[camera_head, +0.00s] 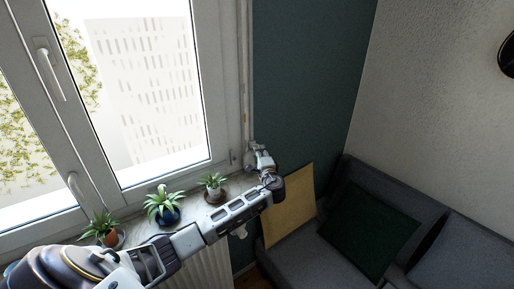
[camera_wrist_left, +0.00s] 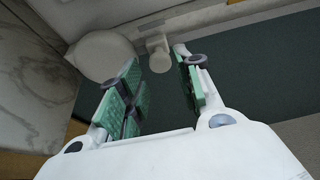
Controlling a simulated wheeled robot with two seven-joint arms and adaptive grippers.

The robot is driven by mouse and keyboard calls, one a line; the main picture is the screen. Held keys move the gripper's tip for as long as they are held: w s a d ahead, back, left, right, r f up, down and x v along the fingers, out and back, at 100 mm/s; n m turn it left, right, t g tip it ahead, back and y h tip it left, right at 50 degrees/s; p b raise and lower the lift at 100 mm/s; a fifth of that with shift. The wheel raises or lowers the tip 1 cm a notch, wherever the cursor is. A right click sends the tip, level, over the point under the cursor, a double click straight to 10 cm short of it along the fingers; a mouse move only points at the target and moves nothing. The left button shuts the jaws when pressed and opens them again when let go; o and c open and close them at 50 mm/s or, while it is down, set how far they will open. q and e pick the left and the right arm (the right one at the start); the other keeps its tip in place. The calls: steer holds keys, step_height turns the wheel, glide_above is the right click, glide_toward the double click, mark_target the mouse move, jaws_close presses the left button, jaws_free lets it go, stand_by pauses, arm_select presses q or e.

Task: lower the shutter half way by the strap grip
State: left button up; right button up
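The strap (camera_head: 243,90) runs as a thin pale line down the right side of the window frame. My left gripper (camera_head: 258,152) is at its lower end, by the sill's right corner. In the left wrist view my left gripper (camera_wrist_left: 158,70) is open, its two green-padded fingers apart. A small cream knob-like piece (camera_wrist_left: 158,50), which looks like the strap grip, shows just beyond the gap between the fingertips. A round cream fitting (camera_wrist_left: 100,55) is beside it, past the left finger. Contact cannot be told. No shutter shows over the bright glass. My right gripper is out of view.
Potted plants stand on the sill: one in a blue pot (camera_head: 163,208), one in a brown pot (camera_head: 215,188) close to my left arm, and one at left (camera_head: 103,230). A grey sofa (camera_head: 300,262) with cushions is at right. Window handles (camera_head: 52,72) project at left.

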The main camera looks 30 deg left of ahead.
arm_select(q)
steer(key=shift+p+x, duration=0.4)
steer(key=shift+x, duration=2.45)
steer(key=shift+f, duration=0.1)
steer(key=shift+c, duration=0.2)
jaws_close()
